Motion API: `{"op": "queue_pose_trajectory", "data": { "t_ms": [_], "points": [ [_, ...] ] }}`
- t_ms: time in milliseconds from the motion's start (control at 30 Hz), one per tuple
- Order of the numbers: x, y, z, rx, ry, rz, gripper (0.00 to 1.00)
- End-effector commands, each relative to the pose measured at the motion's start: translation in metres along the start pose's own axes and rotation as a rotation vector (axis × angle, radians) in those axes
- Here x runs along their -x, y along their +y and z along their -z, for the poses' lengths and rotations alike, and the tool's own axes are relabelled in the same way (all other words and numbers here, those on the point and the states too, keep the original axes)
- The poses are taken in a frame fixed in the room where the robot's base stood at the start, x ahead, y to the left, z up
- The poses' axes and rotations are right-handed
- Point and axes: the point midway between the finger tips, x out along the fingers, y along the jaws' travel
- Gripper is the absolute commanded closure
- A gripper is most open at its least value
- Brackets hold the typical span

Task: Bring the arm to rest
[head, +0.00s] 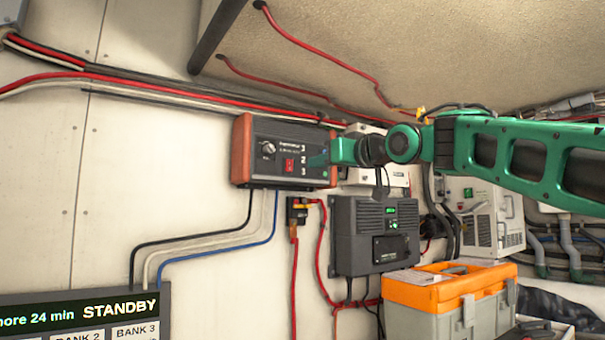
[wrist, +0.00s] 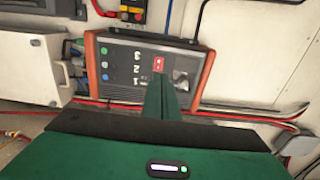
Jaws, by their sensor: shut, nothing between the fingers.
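My green arm reaches in from the right in the head view. My gripper (head: 318,160) is shut and empty, its tip close in front of a dark control box with orange-brown side panels (head: 241,150). I cannot tell whether the tip touches the box. In the wrist view the shut gripper (wrist: 168,84) points at the same box (wrist: 135,62). The box carries a red switch (head: 290,165), a round knob (head: 268,149), and the numbers 3, 2 and 1. The red switch (wrist: 159,65) is just beyond the fingertips in the wrist view.
A dark charger unit (head: 372,225) with a green display hangs below my arm. An orange-lidded toolbox (head: 455,292) stands at lower right. A display panel (head: 85,312) reading STANDBY is at lower left. Red cables (head: 330,60) run above. The pale wall at left is fairly clear.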

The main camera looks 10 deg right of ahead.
Motion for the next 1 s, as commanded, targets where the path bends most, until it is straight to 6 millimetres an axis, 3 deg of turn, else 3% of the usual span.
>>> {"op": "queue_pose_trajectory", "data": {
  "t_ms": [200, 533, 633, 767, 1000],
  "points": [
    [0.027, 0.0, -0.001, -0.001, -0.002, 0.0, 1.0],
    [0.033, -0.001, -0.003, -0.003, -0.007, 0.001, 1.0],
    [0.035, 0.008, -0.018, -0.014, -0.038, -0.025, 1.0],
    [0.046, 0.039, -0.067, -0.052, -0.144, -0.109, 1.0],
    [0.102, 0.101, -0.2, -0.164, -0.43, -0.309, 1.0]
  ]
}}
